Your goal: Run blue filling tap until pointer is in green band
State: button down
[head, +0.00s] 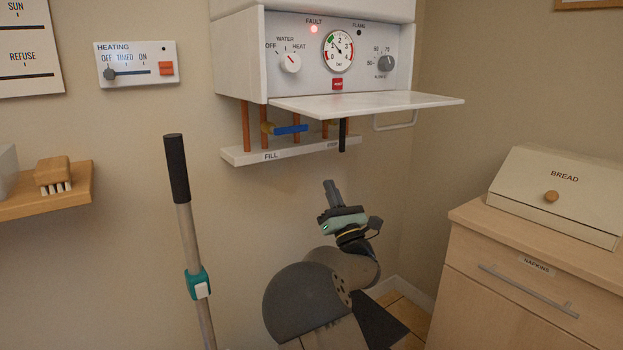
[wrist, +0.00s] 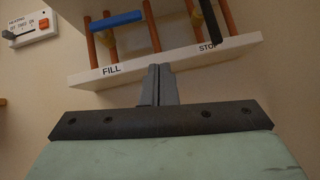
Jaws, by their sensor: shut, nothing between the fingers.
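The blue filling tap handle (head: 291,130) lies level across a copper pipe above the shelf's FILL label; it also shows in the wrist view (wrist: 116,20). The round pressure gauge (head: 339,50) is on the white boiler front (head: 300,70). It has a green band at upper left and red parts; its pointer is too small to read surely. My gripper (head: 329,186) is shut and empty, below the pipe shelf. In the wrist view its closed fingertips (wrist: 158,72) point up towards the shelf, between FILL and STOP, apart from the blue handle.
A black handle (head: 342,136) hangs upright by STOP. The boiler's open flap (head: 365,104) juts out above the taps. The white pipe shelf (head: 290,152) lies under them. A black-gripped pole (head: 177,170) stands left. A red fault lamp (head: 314,29) glows. A cabinet (head: 530,280) stands right.

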jog(key=s+d+r+m+g+h+p, duration=0.15)
jog(key=d+m+g+h+p, duration=0.5)
jog(key=d+m+h, duration=0.95)
jog(key=s+a+m+g+y+p, duration=0.1)
jog(key=s+m+g+p, duration=0.4)
jog(key=s, duration=1)
jog(key=s+a+r+m+g+y+p, duration=0.1)
jog(key=s+a+m+g+p, duration=0.3)
jog(key=s+m, duration=0.5)
jog(key=s+a+r+m+g+y+p, duration=0.1)
jog(key=s+m+g+p, duration=0.6)
jog(key=s, duration=1.3)
jog(key=shift+s+a+m+g+y+p, duration=0.4)
jog(key=shift+a+m+y, duration=0.3)
jog(key=shift+y, duration=0.4)
